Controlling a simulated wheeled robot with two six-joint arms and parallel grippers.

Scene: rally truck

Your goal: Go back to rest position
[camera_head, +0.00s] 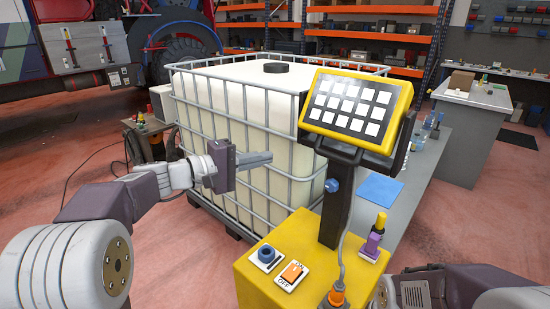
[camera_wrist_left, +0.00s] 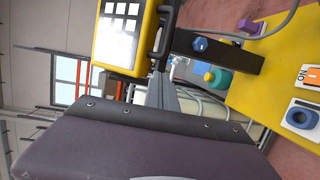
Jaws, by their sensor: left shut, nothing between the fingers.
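My left gripper (camera_head: 257,160) is shut and empty. It is held in front of the white caged tank, left of the yellow-framed screen, with its fingers pointing right. Its shut fingers (camera_wrist_left: 162,92) also show in the left wrist view. My right arm enters at the lower right of the head view, but its fingers are not clearly visible.
The caged white tank (camera_head: 235,90) stands behind my left gripper. A yellow-framed screen (camera_head: 357,108) rises on a black post from a yellow box (camera_head: 255,290) with an orange switch (camera_head: 291,272) and blue knob (camera_head: 266,254). A grey workbench (camera_head: 475,130) stands at right.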

